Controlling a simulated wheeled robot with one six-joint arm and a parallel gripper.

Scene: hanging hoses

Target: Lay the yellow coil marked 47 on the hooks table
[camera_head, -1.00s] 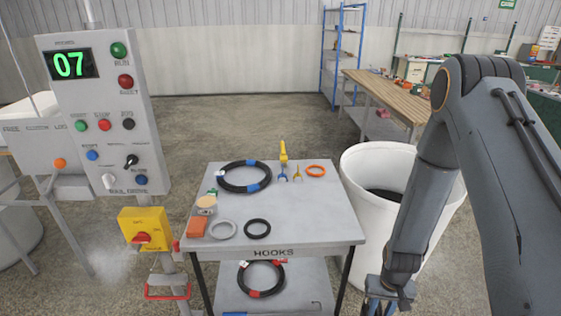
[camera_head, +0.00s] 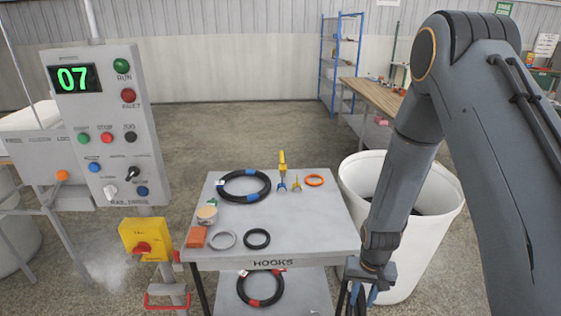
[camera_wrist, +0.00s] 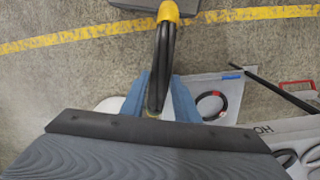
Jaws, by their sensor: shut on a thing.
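The hooks table (camera_head: 310,235) is a grey two-tier cart with HOOKS on its front edge. My gripper (camera_head: 361,297) is low at the table's front right corner, partly cut off by the lower picture edge. In the wrist view its blue fingers are shut on a black hose coil with a yellow band (camera_wrist: 168,13), which hangs edge-on between them. No number can be read on it. Most of the coil is hidden in the head view.
On the top lie a black coil with blue bands (camera_head: 244,186), a grey ring (camera_head: 222,240), a small black ring (camera_head: 256,239), an orange ring (camera_head: 314,180) and yellow tools. A red-banded coil (camera_head: 260,303) lies below. A white bin (camera_head: 430,245) stands right. The top's front right is clear.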

